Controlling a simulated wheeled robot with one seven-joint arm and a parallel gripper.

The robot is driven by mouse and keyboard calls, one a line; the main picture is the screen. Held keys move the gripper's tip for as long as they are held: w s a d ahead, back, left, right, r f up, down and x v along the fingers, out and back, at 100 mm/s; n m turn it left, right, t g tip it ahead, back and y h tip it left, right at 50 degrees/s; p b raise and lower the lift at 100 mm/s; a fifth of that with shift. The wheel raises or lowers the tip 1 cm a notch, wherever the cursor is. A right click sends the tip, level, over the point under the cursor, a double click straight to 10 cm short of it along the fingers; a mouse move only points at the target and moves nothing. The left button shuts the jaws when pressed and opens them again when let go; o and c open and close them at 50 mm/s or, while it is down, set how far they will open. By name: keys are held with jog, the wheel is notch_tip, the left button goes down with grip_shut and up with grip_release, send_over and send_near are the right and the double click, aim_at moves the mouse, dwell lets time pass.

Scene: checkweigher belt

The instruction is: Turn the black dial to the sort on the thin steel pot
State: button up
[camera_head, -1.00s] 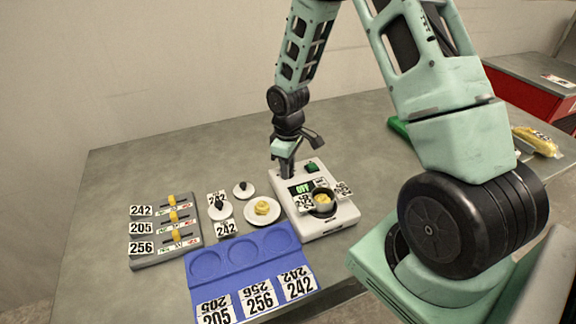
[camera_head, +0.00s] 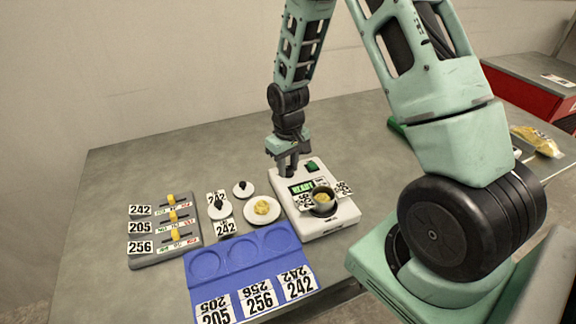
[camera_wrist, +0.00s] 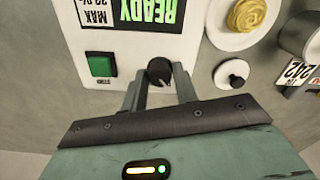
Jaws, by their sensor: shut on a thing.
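The black dial (camera_wrist: 159,72) is on the white checkweigher (camera_head: 328,222), between the two fingers of my gripper (camera_wrist: 160,86), which is shut on it. In the head view my gripper (camera_head: 287,170) hides the dial. The dial's pointer is too small to read. The checkweigher's green display (camera_head: 302,187) reads READY. An open pot (camera_head: 323,205) with yellow contents stands on the checkweigher; its handle tags are too small to read surely. A second, grey pot tagged 242 (camera_wrist: 303,38) stands on the table under a knobbed lid (camera_head: 219,210). I cannot tell which is the thin steel one.
A green button (camera_wrist: 101,65) is beside the dial. A white plate (camera_head: 251,218) with yellow food and a loose lid (camera_head: 243,190) lie nearby. A slider panel (camera_head: 150,262) and a blue tray (camera_head: 240,254) marked 205, 256, 242 are left and in front.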

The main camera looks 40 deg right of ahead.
aim_at(288, 168)
jog(key=shift+m, duration=1.6)
jog(key=o, duration=1)
jog(key=shift+c, duration=0.2)
notch_tip(288, 168, up, 18)
jog(key=b, duration=0.1)
jog(key=shift+f, duration=0.25)
